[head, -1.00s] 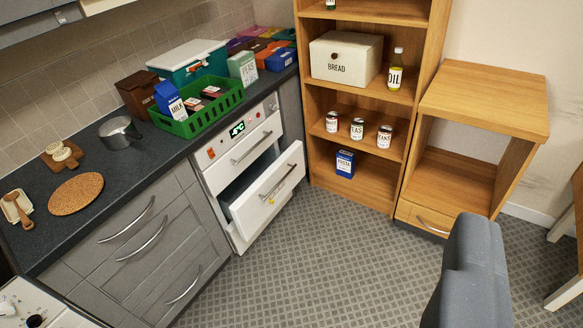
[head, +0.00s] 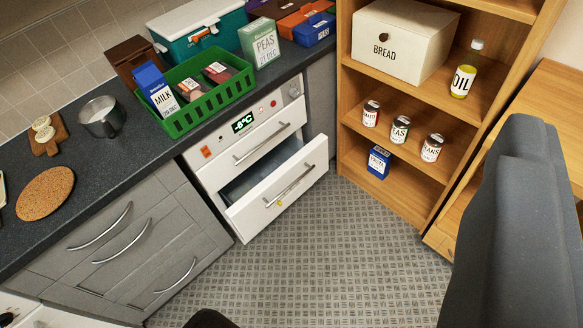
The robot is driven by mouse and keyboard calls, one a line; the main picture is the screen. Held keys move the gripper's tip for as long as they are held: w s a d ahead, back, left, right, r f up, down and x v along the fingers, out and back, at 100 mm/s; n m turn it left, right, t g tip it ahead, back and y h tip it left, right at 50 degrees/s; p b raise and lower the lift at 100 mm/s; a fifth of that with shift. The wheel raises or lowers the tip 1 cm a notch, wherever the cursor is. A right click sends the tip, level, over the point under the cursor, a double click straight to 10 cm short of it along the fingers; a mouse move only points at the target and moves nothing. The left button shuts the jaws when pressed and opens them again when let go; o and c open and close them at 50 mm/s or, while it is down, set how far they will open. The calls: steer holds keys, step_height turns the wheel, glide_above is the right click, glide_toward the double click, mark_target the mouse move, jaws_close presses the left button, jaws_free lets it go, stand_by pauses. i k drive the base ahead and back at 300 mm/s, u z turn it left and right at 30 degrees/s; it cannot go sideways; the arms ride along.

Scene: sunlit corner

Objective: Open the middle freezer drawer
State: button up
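The white freezer (head: 191,163) is built in under the dark counter, with a small lit green display (head: 243,123) on its top panel. Its upper drawer front (head: 262,145) is shut and has a bar handle. The drawer below it (head: 283,192) is pulled out, with its dark inside showing behind the white front. That front has a bar handle and a small yellow mark. Lower fronts are mostly hidden behind it. A large dark grey rounded shape at the right looks like part of my arm or gripper. No pair of fingertips shows, and nothing touches the drawer.
Grey cabinets (head: 130,250) stand left of the freezer. A green basket (head: 205,118) with a milk carton (head: 158,90) sits on the counter above. A wooden shelf (head: 352,140) with cans and a bread box (head: 400,38) stands close right of the open drawer. The tiled floor (head: 330,255) in front is clear.

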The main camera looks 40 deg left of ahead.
mark_target(250, 214)
steer(key=u, duration=0.1)
steer(key=i, duration=1.1)
steer(key=u, duration=0.15)
